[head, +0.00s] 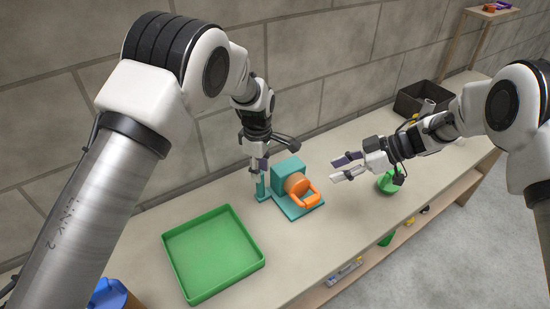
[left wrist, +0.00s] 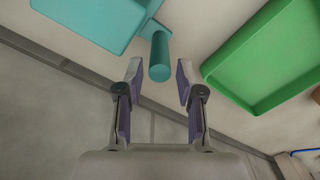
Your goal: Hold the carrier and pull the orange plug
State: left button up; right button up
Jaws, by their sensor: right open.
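The teal carrier (head: 287,170) stands on the table, with a block, a base plate and an upright post (head: 262,186) at its left. The left wrist view shows the post (left wrist: 160,58) and the carrier's body (left wrist: 95,18). The orange plug (head: 306,198), with a loop handle, sits in the block's front face. My left gripper (head: 259,164) is at the post's top; in the left wrist view its open fingers (left wrist: 158,85) are on either side of the post's end, with gaps both sides. My right gripper (head: 339,168) is open and empty, right of the plug and apart from it.
A green tray (head: 166,258) lies left of the carrier. A blue object (head: 108,295) is at the lower left. A block wall runs behind the table.

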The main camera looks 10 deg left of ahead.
aim_at(260, 186)
pick_arm(q)
notch_tip(260, 186, down, 7)
jog(key=shift+f, duration=0.1)
grip_shut()
dwell(0.9)
